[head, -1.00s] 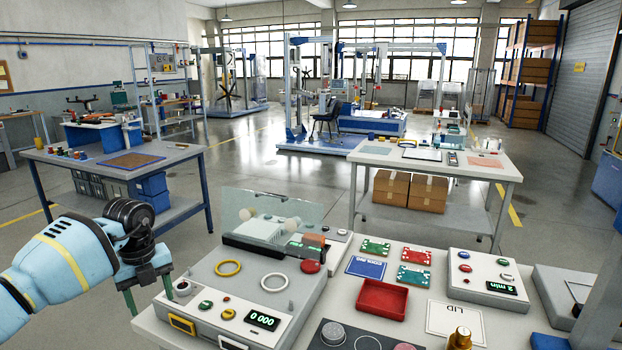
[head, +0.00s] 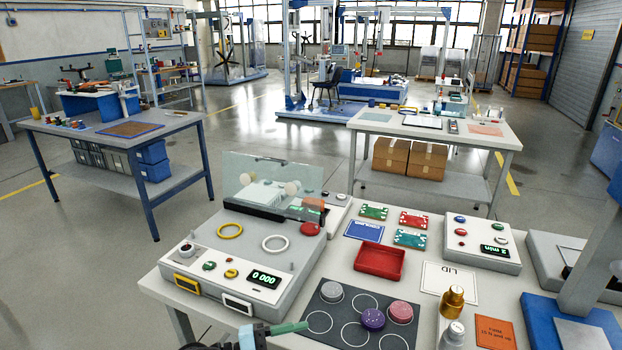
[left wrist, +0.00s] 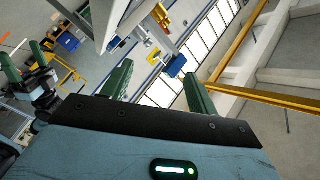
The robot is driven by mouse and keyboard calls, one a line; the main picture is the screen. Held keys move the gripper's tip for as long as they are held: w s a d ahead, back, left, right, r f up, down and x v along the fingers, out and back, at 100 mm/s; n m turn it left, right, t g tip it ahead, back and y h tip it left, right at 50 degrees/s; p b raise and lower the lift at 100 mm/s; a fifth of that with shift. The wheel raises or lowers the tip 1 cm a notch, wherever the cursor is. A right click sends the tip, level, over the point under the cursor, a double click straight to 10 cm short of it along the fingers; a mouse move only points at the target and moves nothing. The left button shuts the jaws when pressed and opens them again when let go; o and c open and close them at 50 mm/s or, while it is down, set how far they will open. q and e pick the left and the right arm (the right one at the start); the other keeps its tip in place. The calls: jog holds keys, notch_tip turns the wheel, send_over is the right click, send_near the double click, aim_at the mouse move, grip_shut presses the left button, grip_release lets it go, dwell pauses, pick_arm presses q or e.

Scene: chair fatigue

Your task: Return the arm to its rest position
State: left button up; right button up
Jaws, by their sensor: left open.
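My left gripper (head: 288,328) shows only in part at the bottom edge of the head view, with a green finger and some light blue housing in front of the bench. In the left wrist view its two green fingers stand wide apart with nothing between them (left wrist: 160,88), and the gripper points up toward the windows and ceiling. What looks like my right gripper (left wrist: 22,55) is at the left edge of the left wrist view, its green fingers apart and empty. The rest of both arms is mostly hidden.
The workbench holds a grey test machine (head: 255,245), a red tray (head: 380,262), a dark mat with circles (head: 338,316), a brass weight (head: 452,300), a control box (head: 482,245) and a blue-based stand (head: 540,318). Open floor lies left of the bench.

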pick_arm(q)
jog(key=s+a+f+n+t+y, duration=0.2)
jog(key=s+a+f+n+y, duration=0.5)
jog(key=s+a+f+n, duration=0.2)
jog(key=s+a+f+n+t+y, duration=0.3)
jog(key=s+a+f+n+y, duration=0.5)
jog(key=s+f+n, duration=0.3)
jog(key=s+a+n, duration=0.1)
jog(key=s+n, duration=0.2)
jog(key=shift+s+f+n+y, duration=0.2)
jog(key=shift+s+n+y, duration=0.1)
jog(key=shift+s, duration=0.05)
